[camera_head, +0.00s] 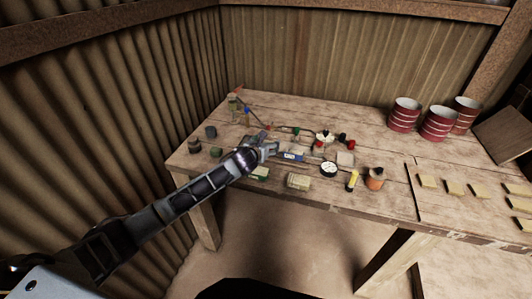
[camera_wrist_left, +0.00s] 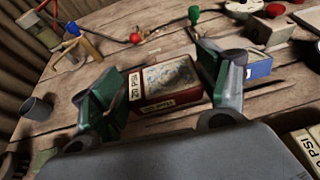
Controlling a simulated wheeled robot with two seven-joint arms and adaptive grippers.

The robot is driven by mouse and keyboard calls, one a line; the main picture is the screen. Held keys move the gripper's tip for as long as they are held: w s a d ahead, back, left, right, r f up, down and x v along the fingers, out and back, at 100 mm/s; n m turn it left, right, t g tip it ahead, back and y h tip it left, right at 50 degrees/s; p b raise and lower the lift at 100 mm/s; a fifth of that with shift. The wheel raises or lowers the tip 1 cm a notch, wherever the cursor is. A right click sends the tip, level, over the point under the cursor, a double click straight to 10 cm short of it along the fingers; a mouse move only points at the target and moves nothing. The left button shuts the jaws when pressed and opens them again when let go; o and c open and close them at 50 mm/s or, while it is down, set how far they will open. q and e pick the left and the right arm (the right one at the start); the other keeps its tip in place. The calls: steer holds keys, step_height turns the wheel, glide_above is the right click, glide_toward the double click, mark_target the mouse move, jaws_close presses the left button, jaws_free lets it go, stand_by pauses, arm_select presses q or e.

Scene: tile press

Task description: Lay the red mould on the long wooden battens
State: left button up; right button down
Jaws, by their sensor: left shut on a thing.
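The red mould (camera_wrist_left: 164,87) is a small dark red block with a mottled grey top and pale labels reading 20 PSI. It sits between the green-padded fingers of my left gripper (camera_wrist_left: 160,76), which is shut on it. I cannot tell whether its underside touches the table. In the head view my left gripper (camera_head: 266,145) is low over the left part of the wooden table, and the mould is too small there to make out clearly. I cannot pick out the long wooden battens with certainty. My right gripper is not in view.
A blue-sided block (camera_wrist_left: 259,66) is close to the right finger. A round gauge (camera_head: 328,169), a pale block (camera_head: 298,182) and an orange-brown jar (camera_head: 375,178) stand near the front edge. Red tins (camera_head: 439,123) and several tan blocks (camera_head: 453,188) are farther right.

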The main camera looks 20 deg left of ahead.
arm_select(q)
steer(key=shift+f, duration=0.15)
steer(key=shift+f, duration=1.8)
steer(key=shift+f, duration=0.1)
steer(key=o, duration=1.2)
steer(key=shift+o, duration=0.2)
steer(key=shift+s, duration=0.15)
steer(key=shift+v, duration=5.9)
